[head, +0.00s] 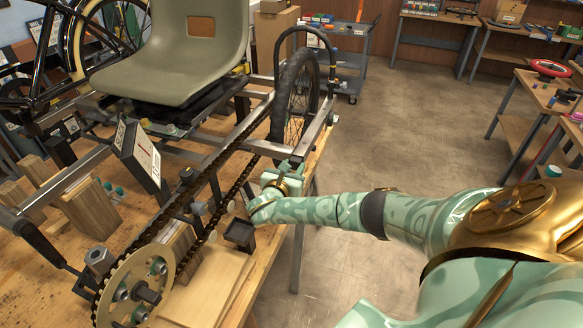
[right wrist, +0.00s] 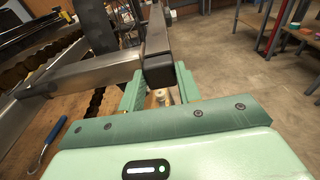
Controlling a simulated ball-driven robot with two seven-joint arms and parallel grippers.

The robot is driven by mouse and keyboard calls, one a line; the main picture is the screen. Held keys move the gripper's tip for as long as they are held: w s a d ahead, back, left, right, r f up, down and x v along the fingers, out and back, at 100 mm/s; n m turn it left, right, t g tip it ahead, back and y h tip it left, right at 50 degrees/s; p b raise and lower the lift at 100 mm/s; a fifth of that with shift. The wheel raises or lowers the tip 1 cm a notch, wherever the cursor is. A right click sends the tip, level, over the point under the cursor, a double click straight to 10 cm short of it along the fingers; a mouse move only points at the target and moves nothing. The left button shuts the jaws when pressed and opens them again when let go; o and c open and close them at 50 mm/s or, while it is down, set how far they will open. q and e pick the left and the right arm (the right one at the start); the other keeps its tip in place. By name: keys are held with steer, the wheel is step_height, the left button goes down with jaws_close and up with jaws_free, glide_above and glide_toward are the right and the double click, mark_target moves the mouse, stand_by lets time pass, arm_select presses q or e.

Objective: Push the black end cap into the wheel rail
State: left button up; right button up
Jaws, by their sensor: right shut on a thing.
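The wheel rail (right wrist: 156,30) runs away from me in the right wrist view, a grey square tube beside the rear wheel. In the head view the wheel rail (head: 314,133) ends at my right gripper. The black end cap (right wrist: 158,73) is at the near end of the rail, in line with it. My right gripper (head: 284,172) is shut on the cap, with one green finger on each side in the right wrist view (right wrist: 158,88). How deep the cap sits in the tube cannot be told. In the head view the gripper mostly hides it. My left gripper is not in view.
The trike frame with its grey seat (head: 180,45), chain and chainring (head: 135,290) fills the wooden bench. A small black tray (head: 240,234) stands near the bench edge, close to my right wrist. The spoked wheel (head: 296,95) is just beyond the gripper. Open floor lies right.

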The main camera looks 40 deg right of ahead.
steer(key=shift+w+d, duration=0.1)
steer(key=shift+d, duration=0.1)
steer(key=o, duration=1)
steer(key=shift+o, duration=0.2)
steer(key=p+v, duration=0.2)
steer(key=v, duration=1.4)
steer(key=shift+a, duration=0.15)
